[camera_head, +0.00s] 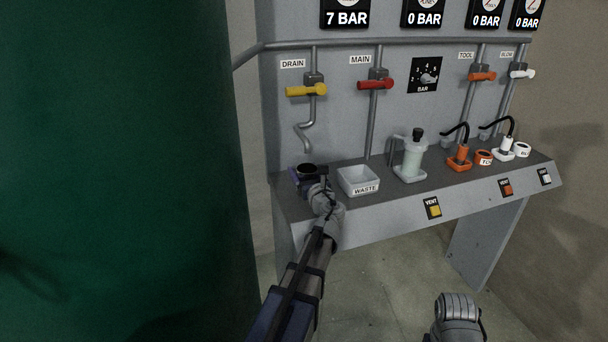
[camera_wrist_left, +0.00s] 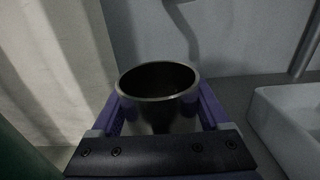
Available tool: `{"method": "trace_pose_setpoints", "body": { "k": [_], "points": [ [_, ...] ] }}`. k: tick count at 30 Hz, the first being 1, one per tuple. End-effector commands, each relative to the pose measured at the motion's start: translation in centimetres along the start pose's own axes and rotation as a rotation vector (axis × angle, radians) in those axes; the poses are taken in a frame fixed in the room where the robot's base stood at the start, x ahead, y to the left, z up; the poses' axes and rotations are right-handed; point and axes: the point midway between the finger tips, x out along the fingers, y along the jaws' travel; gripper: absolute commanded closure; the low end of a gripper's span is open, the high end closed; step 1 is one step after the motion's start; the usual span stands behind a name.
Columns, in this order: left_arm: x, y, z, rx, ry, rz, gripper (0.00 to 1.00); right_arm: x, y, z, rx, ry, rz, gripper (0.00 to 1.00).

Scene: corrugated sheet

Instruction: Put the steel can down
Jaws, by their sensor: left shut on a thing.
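The steel can (camera_wrist_left: 160,82) stands upright between the two purple fingers of my left gripper (camera_wrist_left: 160,115) in the left wrist view. Its dark open mouth faces up, and the gripper hides its lower part. In the head view, the can (camera_head: 307,168) shows as a dark round opening at the left end of the grey bench, below the bent drain pipe. My left gripper (camera_head: 308,177) is shut on it there. I cannot tell whether the can's base touches the bench top. My right arm shows only as a grey part at the bottom right; its fingers are not visible.
The white WASTE tray (camera_head: 358,180) is just right of the can. The drain pipe (camera_head: 302,136) with its yellow valve handle (camera_head: 306,90) is above. A pale bottle (camera_head: 411,160) and orange and white fittings stand farther right. A green surface (camera_head: 110,170) fills the left.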

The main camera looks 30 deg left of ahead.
Motion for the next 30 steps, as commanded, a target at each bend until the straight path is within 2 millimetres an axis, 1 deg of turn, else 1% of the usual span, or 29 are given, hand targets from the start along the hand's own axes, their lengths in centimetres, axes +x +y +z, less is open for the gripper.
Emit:
{"method": "trace_pose_setpoints", "body": {
  "k": [5,6,10,11,17,21,23,30],
  "points": [
    [0.0,0.0,-0.5,0.000,0.000,0.000,0.92,0.5,0.0,0.0,0.000,0.000,0.000,0.50],
    [0.0,0.0,-0.3,0.000,0.000,0.000,0.17,0.3,0.0,0.0,0.000,0.000,0.000,0.50],
    [0.0,0.0,-0.3,0.000,0.000,0.000,0.03,0.3,0.0,0.0,0.000,0.000,0.000,0.50],
    [0.0,0.0,-0.3,0.000,0.000,0.000,0.00,0.3,0.0,0.0,0.000,0.000,0.000,0.50],
    [0.0,0.0,-0.3,0.000,0.000,0.000,0.00,0.2,0.0,0.0,0.000,0.000,0.000,0.50],
    [-0.3,0.0,0.2,0.000,0.000,-0.001,0.00,-0.2,0.0,0.0,0.000,0.000,0.000,0.50],
    [-1.3,0.1,0.0,0.000,0.000,-0.001,0.00,0.0,0.0,0.0,0.000,0.000,0.000,0.50],
    [-6.4,0.2,0.0,0.000,0.000,-0.003,0.00,0.0,0.0,0.0,0.000,0.000,0.000,0.50]
  ]
}}
